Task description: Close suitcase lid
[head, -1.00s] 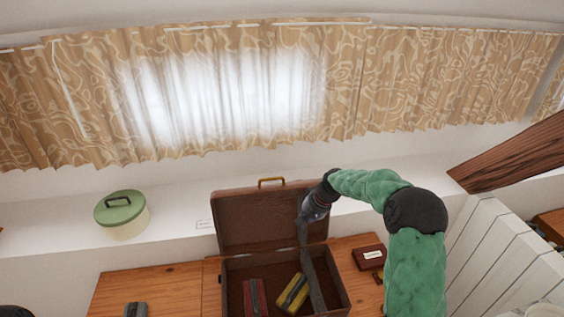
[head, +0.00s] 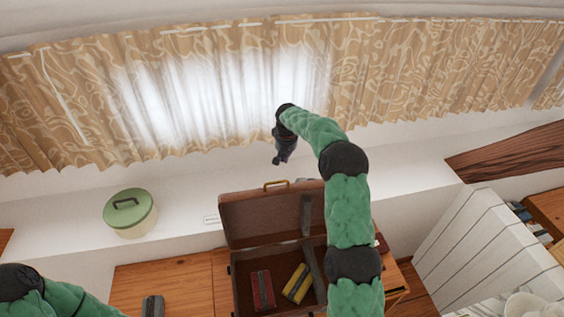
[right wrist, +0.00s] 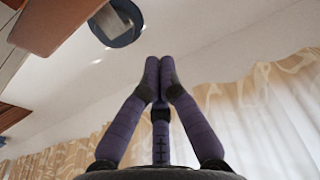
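The brown suitcase is open on the wooden table in the head view. Its lid (head: 262,220) stands upright at the back, with a brass handle (head: 276,184) on its top edge. The lower case (head: 240,290) holds a red item (head: 262,290) and a yellow item (head: 297,284). My right gripper (head: 279,160) is raised above the lid's top edge, apart from it. In the right wrist view its fingers (right wrist: 159,68) are together with nothing between them. My left arm shows at the lower left, but its gripper is out of view.
A green-lidded pot (head: 130,213) stands on the white ledge left of the suitcase. A dark grey item (head: 153,306) lies on the table (head: 165,283). Patterned curtains (head: 400,75) hang behind. A white panelled unit (head: 480,240) stands at right.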

